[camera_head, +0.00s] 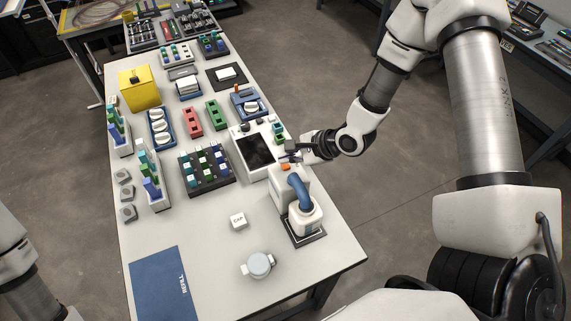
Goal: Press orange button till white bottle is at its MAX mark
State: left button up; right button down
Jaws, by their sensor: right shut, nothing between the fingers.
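The orange button (285,167) sits on top of a white dispenser (281,184) near the table's right edge. A blue curved spout (299,188) leads from the dispenser down to the white bottle (308,224), which stands upright on a dark square base. The bottle's MAX mark and fill level are too small to make out. My right gripper (289,154) is shut and empty, with its fingertips just above and behind the orange button. I cannot tell whether they touch it. My left arm shows only at the left edge; its gripper is out of view.
A white device with a black screen (256,150), a dark rack (206,168) and a yellow box (139,88) stand farther back.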

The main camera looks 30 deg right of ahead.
aim_at(288, 167)
jog(key=shift+f, duration=0.45)
jog(key=shift+f+b, duration=0.45)
jog(key=shift+b, duration=0.2)
jog(key=shift+r, duration=0.1)
dwell(0.5)
jog(key=shift+r+p, duration=0.8)
jog(key=shift+r, duration=0.05)
notch_tip(288, 167, up, 5)
jog(key=p, duration=0.4)
dwell(0.6)
